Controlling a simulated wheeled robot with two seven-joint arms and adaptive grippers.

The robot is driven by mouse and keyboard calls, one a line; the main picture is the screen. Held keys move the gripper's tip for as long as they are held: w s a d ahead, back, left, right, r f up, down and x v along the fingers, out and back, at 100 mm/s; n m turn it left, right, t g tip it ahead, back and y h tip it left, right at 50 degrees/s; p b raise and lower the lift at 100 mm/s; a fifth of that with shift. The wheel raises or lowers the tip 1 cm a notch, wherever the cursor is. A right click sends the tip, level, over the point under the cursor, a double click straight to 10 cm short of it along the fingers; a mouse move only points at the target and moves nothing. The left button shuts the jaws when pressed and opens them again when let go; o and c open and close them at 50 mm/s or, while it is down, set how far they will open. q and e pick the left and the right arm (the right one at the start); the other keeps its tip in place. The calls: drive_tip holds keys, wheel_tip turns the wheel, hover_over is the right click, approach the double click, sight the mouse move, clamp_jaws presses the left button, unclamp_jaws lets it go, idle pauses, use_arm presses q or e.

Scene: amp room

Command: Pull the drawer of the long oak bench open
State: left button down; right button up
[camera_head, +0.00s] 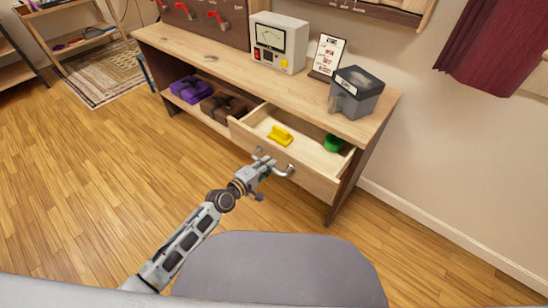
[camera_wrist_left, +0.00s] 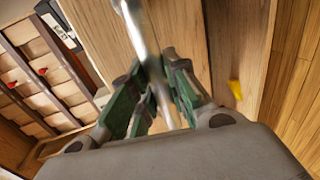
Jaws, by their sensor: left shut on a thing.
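The long oak bench (camera_head: 215,62) stands along the wall in the head view. Its drawer (camera_head: 312,178) is pulled out toward me, with the inside in plain view. A yellow object (camera_head: 281,135) and a green round object (camera_head: 333,143) lie in it. My left gripper (camera_head: 264,165) is at the drawer's metal handle (camera_head: 284,172) and shut on it. In the left wrist view the silver handle bar (camera_wrist_left: 146,45) runs between the green-padded fingers (camera_wrist_left: 152,97). The yellow object also shows there (camera_wrist_left: 236,90). My right gripper is not in view.
On the bench top stand a meter box (camera_head: 279,42), a framed card (camera_head: 328,56) and a grey box (camera_head: 356,92). Purple (camera_head: 190,89) and brown (camera_head: 223,106) items lie on the shelf left of the drawer. Wooden floor (camera_head: 80,190) is clear at left.

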use_arm(q)
drive_tip(key=shift+f+v, duration=0.2)
drive_tip(key=shift+v, duration=0.75)
drive_tip(key=shift+f+v, duration=0.15)
drive_tip(key=shift+v, duration=0.85)
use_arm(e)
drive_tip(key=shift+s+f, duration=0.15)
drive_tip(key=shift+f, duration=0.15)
use_arm(q)
drive_tip(key=shift+f, duration=0.1)
drive_tip(key=c, duration=1.4)
unclamp_jaws()
drive_tip(key=shift+o, duration=0.2)
drive_tip(key=v, duration=1.2)
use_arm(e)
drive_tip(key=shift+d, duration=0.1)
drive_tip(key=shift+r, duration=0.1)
